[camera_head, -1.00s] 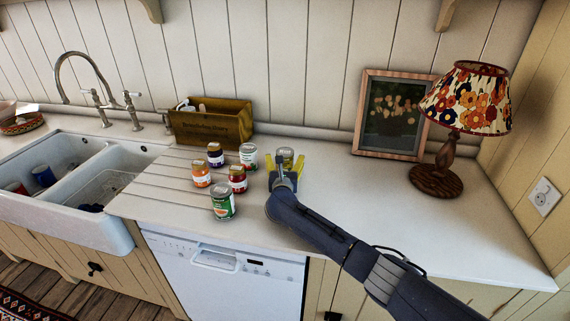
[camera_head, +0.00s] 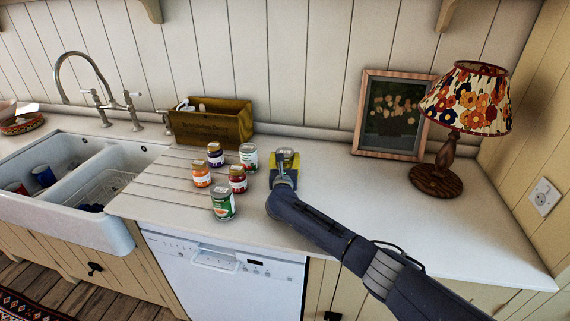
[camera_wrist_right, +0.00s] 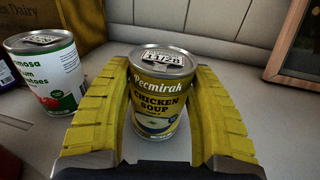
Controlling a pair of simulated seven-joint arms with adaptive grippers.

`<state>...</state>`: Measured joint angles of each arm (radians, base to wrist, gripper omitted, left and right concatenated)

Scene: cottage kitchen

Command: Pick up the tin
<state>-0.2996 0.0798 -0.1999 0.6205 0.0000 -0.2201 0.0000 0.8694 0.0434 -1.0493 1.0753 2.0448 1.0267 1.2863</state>
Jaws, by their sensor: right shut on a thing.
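A yellow tin of chicken soup (camera_wrist_right: 158,100) stands upright on the white counter, and its top also shows in the head view (camera_head: 286,153). My right gripper (camera_wrist_right: 158,108) has its yellow fingers closed against both sides of the tin. In the head view the right gripper (camera_head: 285,165) hides much of the tin. Another tin, white and green with tomatoes on its label (camera_wrist_right: 46,75), stands left of it. A similar tin (camera_head: 223,202) stands nearer the counter's front edge. My left gripper is in no view.
Several jars, including an orange-labelled one (camera_head: 201,174), stand left of the gripper. A wooden box (camera_head: 212,124) stands behind. A picture frame (camera_head: 391,112) and a lamp (camera_head: 463,115) stand right. The counter (camera_head: 390,205) is clear at the right.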

